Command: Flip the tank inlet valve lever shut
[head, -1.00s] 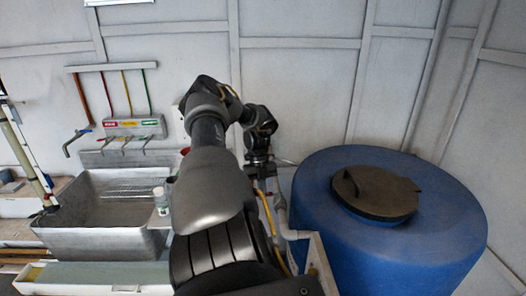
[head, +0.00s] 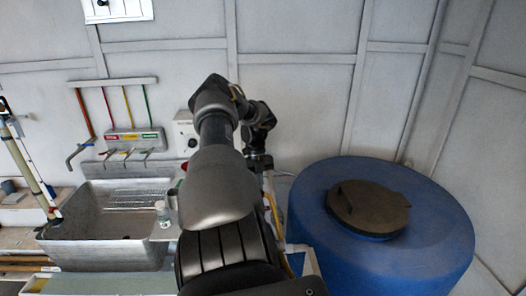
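The blue tank (head: 350,240) with its dark round lid (head: 368,208) stands right of centre. A pale pipe (head: 291,252) runs along its left side, partly behind my arm. I cannot make out the tank inlet valve lever; my arm covers much of that area. One arm, which appears to be my right, rises from the bottom centre and bends over, with its hand end (head: 259,160) pointing down beside the tank's left edge. Its fingertips are hidden or too small to tell open from shut. My other gripper is not in view.
A grey sink (head: 105,252) stands at the left, with a small bottle (head: 163,215) at its right edge. Coloured hoses and taps (head: 132,140) are on the wall above. A pale box (head: 186,133) is on the wall behind my arm. The space above the tank is clear.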

